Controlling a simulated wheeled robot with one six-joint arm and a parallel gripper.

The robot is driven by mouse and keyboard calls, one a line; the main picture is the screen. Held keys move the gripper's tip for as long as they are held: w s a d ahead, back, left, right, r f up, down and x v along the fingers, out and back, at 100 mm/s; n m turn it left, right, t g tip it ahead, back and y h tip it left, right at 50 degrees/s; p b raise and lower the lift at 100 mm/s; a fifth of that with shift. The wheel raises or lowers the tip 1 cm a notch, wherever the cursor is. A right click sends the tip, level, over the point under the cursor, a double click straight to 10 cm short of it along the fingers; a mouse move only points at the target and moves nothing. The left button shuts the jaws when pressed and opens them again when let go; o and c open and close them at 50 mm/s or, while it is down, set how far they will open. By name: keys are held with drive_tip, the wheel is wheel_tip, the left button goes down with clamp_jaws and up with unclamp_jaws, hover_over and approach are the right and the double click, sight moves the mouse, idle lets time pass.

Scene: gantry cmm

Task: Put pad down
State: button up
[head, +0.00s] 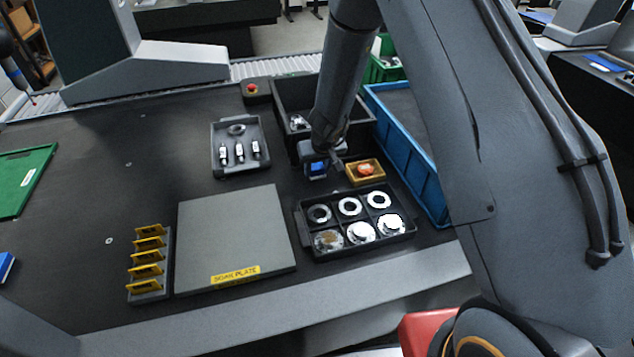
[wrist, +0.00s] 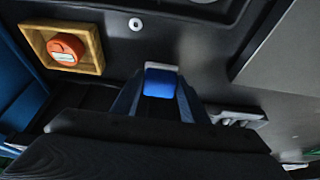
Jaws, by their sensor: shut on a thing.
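My gripper (wrist: 160,97) is shut on a small blue pad (wrist: 160,82) with a pale strip along its far edge. In the head view my gripper (head: 321,163) is over the dark table, just in front of the black bin and left of the small wooden tray. The pad's blue face (head: 318,167) shows at the jaws there. The fingers hide part of the pad. I cannot tell whether the pad touches the table.
The wooden tray (head: 378,179) holds an orange round item (head: 365,170). A black six-pocket tray (head: 305,231) with metal rings and discs is in front. The grey soak plate (head: 235,230) is to the left. A black bin (head: 287,95) and blue crate (head: 428,190) stand close by.

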sight(318, 174)
drive_tip(key=shift+f, duration=0.1)
wheel_tip(318, 174, down, 4)
drive_tip(key=b, duration=0.6)
drive_tip(key=shift+b, duration=0.35)
drive_tip(key=shift+f, duration=0.15)
drive_tip(key=o, duration=1)
drive_tip(key=shift+c, duration=0.2)
